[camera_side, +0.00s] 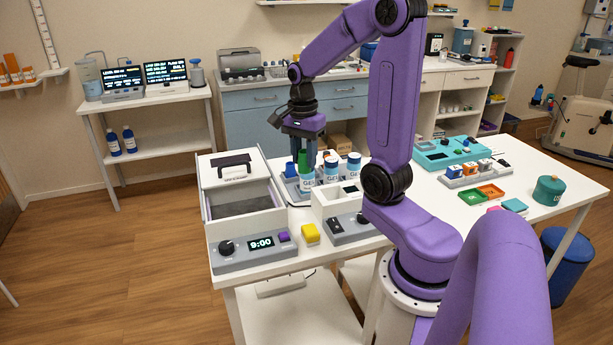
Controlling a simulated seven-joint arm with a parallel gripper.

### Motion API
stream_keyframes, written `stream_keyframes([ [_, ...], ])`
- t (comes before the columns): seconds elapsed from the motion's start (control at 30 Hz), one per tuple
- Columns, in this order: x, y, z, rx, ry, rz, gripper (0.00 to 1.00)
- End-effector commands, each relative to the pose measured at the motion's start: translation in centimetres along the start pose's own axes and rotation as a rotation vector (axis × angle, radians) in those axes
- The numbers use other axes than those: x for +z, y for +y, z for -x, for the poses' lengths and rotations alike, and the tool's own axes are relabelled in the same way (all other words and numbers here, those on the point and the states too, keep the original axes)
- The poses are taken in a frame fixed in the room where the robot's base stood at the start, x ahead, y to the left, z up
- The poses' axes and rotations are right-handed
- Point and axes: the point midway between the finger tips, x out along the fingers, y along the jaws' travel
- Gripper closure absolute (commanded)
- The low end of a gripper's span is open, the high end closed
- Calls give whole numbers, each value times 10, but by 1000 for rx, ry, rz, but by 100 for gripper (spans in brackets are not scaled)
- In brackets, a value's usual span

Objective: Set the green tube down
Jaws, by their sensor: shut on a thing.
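My gripper (304,160) points straight down over the grey tray (297,202) on the white table. It is shut on the green tube (303,158), whose green top shows between the fingers. A white-and-blue labelled body (307,183) shows directly below the green part. I cannot tell whether this is the tube's own lower part or a separate tube, or whether the green tube touches the tray. Blue-topped, white labelled tubes (331,170) (353,166) stand upright to its right. A blue-topped piece (290,169) is close on its left.
A white drawer unit (240,222) stands open at left, beside a timer box (255,254) reading 9:00. Small trays (489,190) and a teal jar (548,190) occupy the right.

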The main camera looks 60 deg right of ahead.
Motion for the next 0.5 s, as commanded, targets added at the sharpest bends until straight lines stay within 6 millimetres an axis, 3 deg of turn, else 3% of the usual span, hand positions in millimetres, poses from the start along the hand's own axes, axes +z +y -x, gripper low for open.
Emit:
stream_keyframes([
  [0.03, -22, 2, -2, 1, -1, -19, 96],
  [0.2, -75, 10, -5, -3, 0, -28, 96],
  [0.37, -99, 17, -8, -5, 1, -27, 96],
  [0.5, -110, 10, -12, -4, 1, -25, 96],
])
